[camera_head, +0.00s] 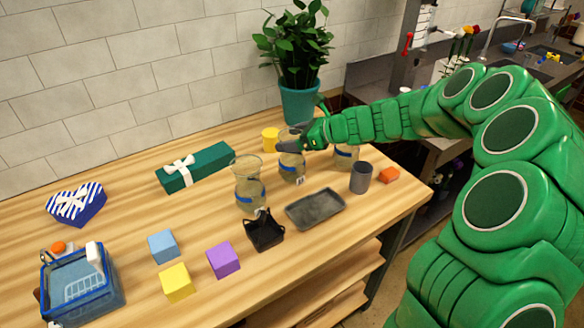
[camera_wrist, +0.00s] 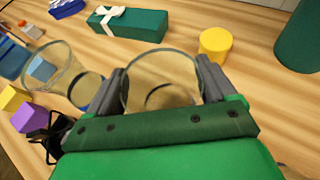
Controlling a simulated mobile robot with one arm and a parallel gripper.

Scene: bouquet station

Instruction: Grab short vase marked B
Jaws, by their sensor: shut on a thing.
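My gripper (camera_head: 290,140) is at the upper part of the middle glass vase (camera_head: 292,168), which stands upright on the table with a blue band and a small tag. In the wrist view my gripper (camera_wrist: 163,84) has its two grey fingers on either side of the round rim of this vase (camera_wrist: 162,62), shut on it. A second glass vase (camera_head: 248,182) with a blue band stands to the left, and also shows in the wrist view (camera_wrist: 45,72). A third vase (camera_head: 346,157) stands to the right, partly hidden by my arm. The tag letters are too small to read.
A grey tray (camera_head: 315,209), black basket (camera_head: 264,235) and dark grey cup (camera_head: 361,178) stand in front. A yellow cylinder (camera_head: 270,138), green gift box (camera_head: 196,168) and potted plant (camera_head: 299,100) are behind. Colored cubes and a blue basket (camera_head: 84,300) lie at left.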

